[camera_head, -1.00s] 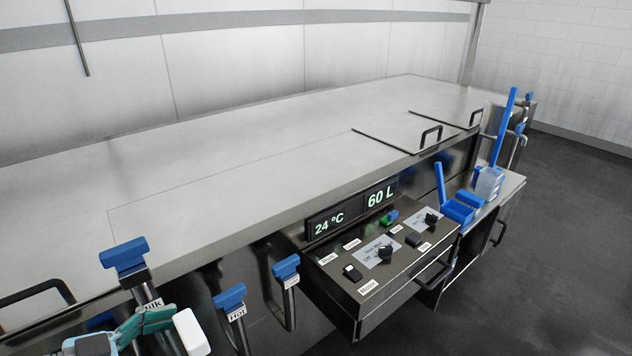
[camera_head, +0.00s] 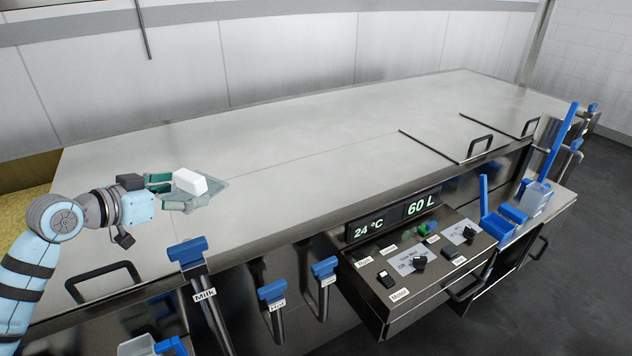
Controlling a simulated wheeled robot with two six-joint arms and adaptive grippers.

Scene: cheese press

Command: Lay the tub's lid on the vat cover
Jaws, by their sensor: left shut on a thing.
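My left gripper (camera_head: 176,190) has teal fingers and is over the near left part of the steel vat cover (camera_head: 300,155). It is shut on a thin, see-through, greyish plate that looks like the tub's lid (camera_head: 216,191). A white block (camera_head: 190,181) shows at the fingers; I cannot tell whether it belongs to the lid or the gripper. The fingers hide part of the lid. I cannot tell whether the lid touches the cover or hangs just above it. A clear tub (camera_head: 136,346) shows partly at the bottom edge. My right gripper is not in view.
Blue-handled valves (camera_head: 188,252) line the vat's front. The cover's middle is clear.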

